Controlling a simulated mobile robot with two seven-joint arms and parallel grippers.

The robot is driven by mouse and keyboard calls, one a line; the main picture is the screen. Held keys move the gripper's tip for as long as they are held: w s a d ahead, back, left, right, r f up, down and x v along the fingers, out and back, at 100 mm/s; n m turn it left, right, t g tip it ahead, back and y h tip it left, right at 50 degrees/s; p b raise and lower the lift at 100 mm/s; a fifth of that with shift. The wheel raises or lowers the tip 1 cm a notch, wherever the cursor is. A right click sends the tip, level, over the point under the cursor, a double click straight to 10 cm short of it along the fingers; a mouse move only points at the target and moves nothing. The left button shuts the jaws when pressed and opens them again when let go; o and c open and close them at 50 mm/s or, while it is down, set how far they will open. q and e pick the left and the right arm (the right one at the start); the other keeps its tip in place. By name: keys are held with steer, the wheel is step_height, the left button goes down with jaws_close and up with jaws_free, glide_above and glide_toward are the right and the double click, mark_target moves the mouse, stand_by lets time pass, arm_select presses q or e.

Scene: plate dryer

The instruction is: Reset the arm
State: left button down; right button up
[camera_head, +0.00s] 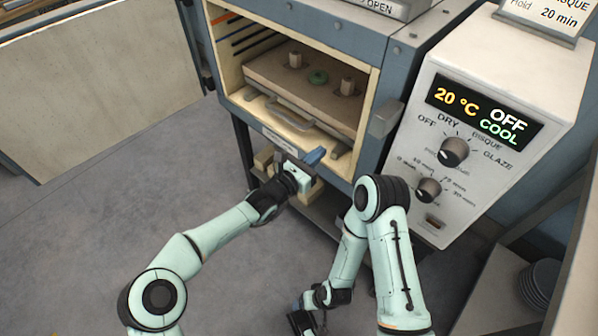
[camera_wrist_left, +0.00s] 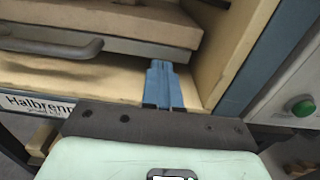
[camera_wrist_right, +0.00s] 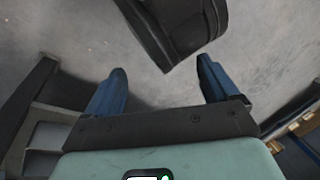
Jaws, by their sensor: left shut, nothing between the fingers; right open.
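My left gripper (camera_head: 315,157) is at the front of the open dryer (camera_head: 372,95), by its lower lip. In the left wrist view its blue fingers (camera_wrist_left: 164,68) are together with nothing between them, over the cream floor inside the opening. They lie to the right of a metal handle (camera_wrist_left: 60,47). My right gripper hangs low at the bottom of the head view, where its fingers cannot be made out. In the right wrist view its blue fingers (camera_wrist_right: 160,82) are wide apart and empty, above the grey floor.
Dark plates (camera_head: 538,283) are stacked at lower right. The grey floor at left is clear.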

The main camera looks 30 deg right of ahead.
arm_select(q)
steer(key=p+v, duration=0.1)
steer(key=v, duration=0.5)
steer(key=shift+a, duration=0.3)
arm_select(e)
steer(key=shift+s+a+r+g, duration=0.15)
steer(key=shift+s+a+r, duration=0.1)
steer(key=shift+s+r, duration=0.2)
steer(key=shift+s+a+r+g, duration=0.15)
steer(key=shift+s+a+r, duration=0.15)
steer(key=shift+s, duration=0.25)
arm_select(q)
steer(key=shift+w+f, duration=0.1)
steer(key=shift+f, duration=0.05)
